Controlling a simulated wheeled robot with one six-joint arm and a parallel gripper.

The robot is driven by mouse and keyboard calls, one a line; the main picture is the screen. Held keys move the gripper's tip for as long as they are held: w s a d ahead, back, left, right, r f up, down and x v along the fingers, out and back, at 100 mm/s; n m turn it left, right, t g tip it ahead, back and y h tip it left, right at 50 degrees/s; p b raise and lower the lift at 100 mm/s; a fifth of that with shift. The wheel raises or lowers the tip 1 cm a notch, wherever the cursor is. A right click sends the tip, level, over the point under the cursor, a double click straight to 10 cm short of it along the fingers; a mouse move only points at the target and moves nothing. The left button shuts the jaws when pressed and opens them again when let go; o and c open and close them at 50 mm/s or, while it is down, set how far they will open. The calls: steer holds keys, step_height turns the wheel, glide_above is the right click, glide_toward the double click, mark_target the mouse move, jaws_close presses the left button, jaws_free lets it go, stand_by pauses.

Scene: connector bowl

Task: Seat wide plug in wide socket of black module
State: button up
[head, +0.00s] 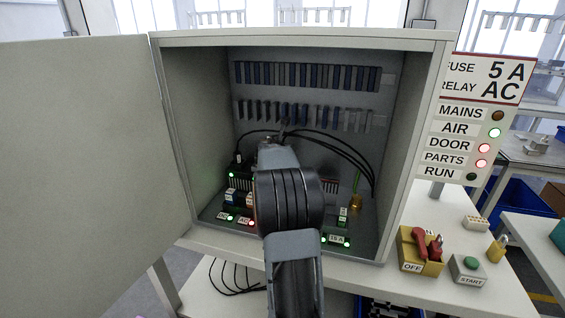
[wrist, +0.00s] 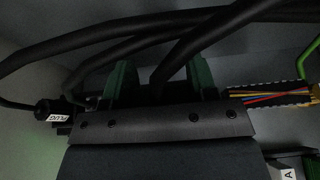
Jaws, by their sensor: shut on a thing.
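My gripper (wrist: 163,82) shows its two green fingers in the wrist view, with a thick black cable running up between them. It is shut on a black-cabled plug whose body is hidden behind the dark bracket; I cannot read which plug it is. In the head view my arm hides the gripper inside the cabinet. The black module (head: 237,176) stands at the left of the cabinet floor with a green light, partly hidden by my arm. A black plug (head: 238,159) stands on its left end. A black labelled connector (wrist: 57,113) shows left of the fingers in the wrist view. The wide socket cannot be made out.
The grey cabinet (head: 300,38) is open, its door (head: 80,170) swung left. Black cables (head: 345,155) arch across its inside, close above the fingers. Blue and orange parts (head: 232,198) stand in front of the module. A brass-coloured fitting (head: 356,202) stands right. Coloured wires (wrist: 275,98) lie right of the fingers.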

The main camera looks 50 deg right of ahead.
steer(key=shift+w+d+f, duration=0.15)
steer(key=shift+w+f, duration=0.1)
steer(key=shift+f, duration=0.15)
steer(key=f, duration=0.1)
steer(key=f+b, duration=0.1)
steer(key=shift+w+d+f, duration=0.15)
steer(key=shift+w+f, duration=0.15)
steer(key=shift+f+b, duration=0.45)
steer(key=shift+f, duration=0.05)
steer(key=shift+f, duration=0.2)
steer(key=o, duration=0.9)
steer(key=shift+r, duration=0.1)
